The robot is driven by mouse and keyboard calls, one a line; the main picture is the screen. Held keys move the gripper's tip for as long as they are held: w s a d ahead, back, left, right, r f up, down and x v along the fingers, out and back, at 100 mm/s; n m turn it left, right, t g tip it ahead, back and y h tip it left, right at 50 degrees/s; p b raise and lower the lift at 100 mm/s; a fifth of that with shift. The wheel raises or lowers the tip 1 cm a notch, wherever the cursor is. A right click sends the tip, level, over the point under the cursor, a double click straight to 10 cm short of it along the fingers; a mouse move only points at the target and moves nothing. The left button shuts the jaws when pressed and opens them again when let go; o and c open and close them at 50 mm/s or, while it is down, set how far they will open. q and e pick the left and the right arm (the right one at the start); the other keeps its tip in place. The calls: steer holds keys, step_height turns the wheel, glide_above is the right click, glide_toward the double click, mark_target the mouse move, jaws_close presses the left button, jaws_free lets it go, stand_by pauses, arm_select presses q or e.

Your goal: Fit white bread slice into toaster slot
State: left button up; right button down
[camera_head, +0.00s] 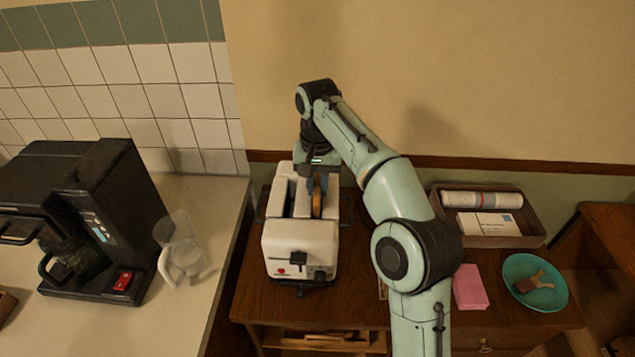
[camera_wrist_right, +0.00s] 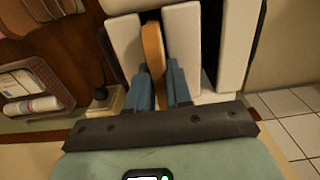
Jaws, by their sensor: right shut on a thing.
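The white toaster (camera_head: 300,243) stands on the brown wooden table, with two long dark slots in its top. It also shows in the right wrist view (camera_wrist_right: 182,38). The bread slice (camera_head: 317,203) is upright with its brown crust edge showing, in line with the right-hand slot. In the right wrist view the slice (camera_wrist_right: 153,48) lies between two white toaster walls; how deep it sits is hidden. My right gripper (camera_head: 318,184) is over the toaster, its blue-grey fingers (camera_wrist_right: 160,88) shut on the slice. My left gripper is out of view.
A black coffee machine (camera_head: 95,220) and a clear pitcher (camera_head: 180,250) stand on the left counter. A tray (camera_head: 490,240), a pink block (camera_head: 469,287) and a teal plate (camera_head: 518,265) lie on the right. The wall rises close behind the toaster.

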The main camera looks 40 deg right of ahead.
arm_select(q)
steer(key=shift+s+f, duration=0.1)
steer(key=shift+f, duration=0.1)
arm_select(e)
steer(key=shift+f, duration=0.35)
steer(key=c, duration=1)
jaws_free()
steer(key=shift+o, duration=0.2)
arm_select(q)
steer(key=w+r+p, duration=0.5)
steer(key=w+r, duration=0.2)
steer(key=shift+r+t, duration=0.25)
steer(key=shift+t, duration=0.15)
arm_select(e)
step_height(320, 180, up, 13)
steer(key=shift+r, duration=0.2)
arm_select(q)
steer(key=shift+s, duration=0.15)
arm_select(e)
steer(key=shift+f, duration=0.1)
